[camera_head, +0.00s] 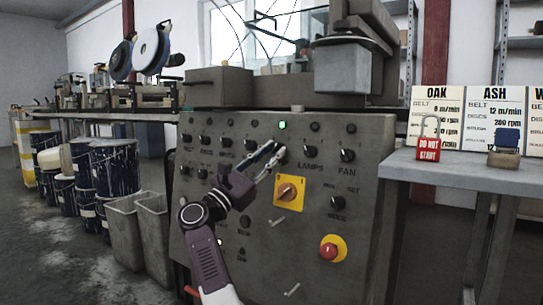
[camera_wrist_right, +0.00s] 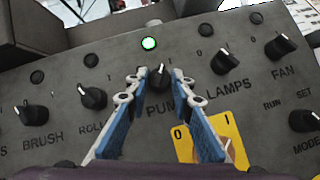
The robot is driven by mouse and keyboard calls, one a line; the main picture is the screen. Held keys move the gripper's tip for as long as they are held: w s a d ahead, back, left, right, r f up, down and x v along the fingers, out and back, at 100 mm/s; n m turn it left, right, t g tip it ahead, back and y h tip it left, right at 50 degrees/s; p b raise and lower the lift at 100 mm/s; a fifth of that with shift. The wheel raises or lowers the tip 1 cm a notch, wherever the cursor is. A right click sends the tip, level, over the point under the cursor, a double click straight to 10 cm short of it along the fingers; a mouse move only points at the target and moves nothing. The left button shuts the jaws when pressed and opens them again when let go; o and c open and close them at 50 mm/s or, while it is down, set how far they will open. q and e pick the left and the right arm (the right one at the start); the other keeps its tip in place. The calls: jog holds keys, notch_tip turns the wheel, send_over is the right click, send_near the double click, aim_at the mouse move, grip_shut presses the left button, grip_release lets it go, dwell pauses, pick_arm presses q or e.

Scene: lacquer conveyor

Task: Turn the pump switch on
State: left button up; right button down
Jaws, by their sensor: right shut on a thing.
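The pump switch is a black rotary knob (camera_wrist_right: 158,76) above the partly covered PUMP label in the right wrist view. A small green lamp (camera_wrist_right: 149,43) is lit just above it, and it also glows in the head view (camera_head: 282,125). The knob's white mark appears to point roughly upward. My right gripper (camera_wrist_right: 158,84) is shut on the knob, with one blue-padded finger on each side. In the head view my right gripper (camera_head: 277,153) reaches up to the panel and its fingertips largely hide the knob. My left gripper is not in view.
Neighbouring knobs are ROLL (camera_wrist_right: 93,98) and LAMPS (camera_wrist_right: 224,62). A yellow-backed rotary switch (camera_head: 290,193) sits just below my gripper, and a red emergency button (camera_head: 329,251) is lower right. A red padlock (camera_head: 428,147) stands on the right table.

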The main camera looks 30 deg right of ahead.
jog(key=shift+f, duration=0.1)
jog(key=c, duration=1.7)
grip_release()
jog(key=v, duration=1.2)
jog(key=shift+w, duration=0.1)
